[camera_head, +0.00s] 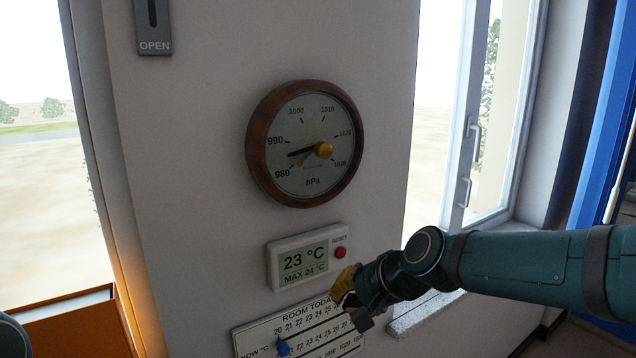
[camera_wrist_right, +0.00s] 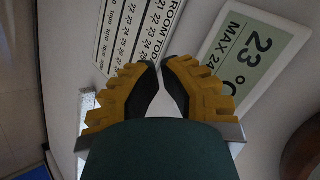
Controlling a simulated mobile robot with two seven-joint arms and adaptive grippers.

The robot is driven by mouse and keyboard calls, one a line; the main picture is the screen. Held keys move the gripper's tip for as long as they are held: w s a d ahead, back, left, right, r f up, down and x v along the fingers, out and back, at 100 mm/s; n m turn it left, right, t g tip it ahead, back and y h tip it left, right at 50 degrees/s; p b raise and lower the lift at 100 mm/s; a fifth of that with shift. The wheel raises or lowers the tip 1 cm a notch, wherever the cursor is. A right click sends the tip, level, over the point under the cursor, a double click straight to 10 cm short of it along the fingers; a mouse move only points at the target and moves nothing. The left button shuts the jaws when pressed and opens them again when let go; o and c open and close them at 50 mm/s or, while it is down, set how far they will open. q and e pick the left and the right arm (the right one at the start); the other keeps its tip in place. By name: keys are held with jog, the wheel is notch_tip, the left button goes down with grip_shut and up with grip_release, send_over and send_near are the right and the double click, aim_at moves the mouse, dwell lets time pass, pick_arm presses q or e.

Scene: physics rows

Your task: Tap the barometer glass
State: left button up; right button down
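The barometer (camera_head: 305,143) hangs on the white wall, with a round wooden rim and a pale face marked in hPa. Its dark needle points left, between 980 and 990. A brass knob and a brass pointer sit near the middle of its glass. My right gripper (camera_head: 345,290) is below the barometer, apart from it, by the lower right of the thermometer display. In the right wrist view its yellow fingers (camera_wrist_right: 160,65) have their dark tips almost together, with nothing between them. My left gripper is out of view.
A thermometer display (camera_head: 298,256) reading 23 °C, with a red button (camera_head: 340,252), is between barometer and gripper. A room chart (camera_head: 262,338) with a blue marker (camera_head: 283,346) is below. An open window (camera_head: 482,120) is right; an orange box (camera_head: 70,320) is lower left.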

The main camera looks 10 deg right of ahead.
aim_at(318, 180)
jog(key=s+r+p, duration=0.1)
jog(key=s+r, duration=0.1)
jog(key=r, duration=0.6)
jog(key=s+r+t+y+p, duration=0.1)
jog(key=s+r, duration=0.2)
jog(key=r, duration=0.6)
jog(key=shift+s+d+r+m+t+p, duration=0.25)
jog(key=shift+d+r+m+t+p, duration=0.05)
jog(key=shift+d+p, duration=0.1)
jog(key=shift+w+a, duration=0.1)
jog(key=shift+w+a+p, duration=0.45)
jog(key=shift+w+a, duration=0.05)
jog(key=shift+w, duration=0.85)
jog(key=shift+w+a+p, duration=0.45)
jog(key=shift+w+p, duration=0.05)
jog(key=shift+w, duration=0.85)
jog(key=shift+w+a+p, duration=0.45)
jog(key=shift+w+a, duration=0.05)
jog(key=shift+w, duration=0.85)
jog(key=shift+w, duration=0.1)
jog(key=shift+w+a, duration=0.15)
jog(key=shift+w, duration=0.2)
jog(key=shift+w+a, duration=0.1)
jog(key=shift+w, duration=0.15)
jog(key=shift+s+d, duration=0.25)
jog(key=shift+s, duration=0.45)
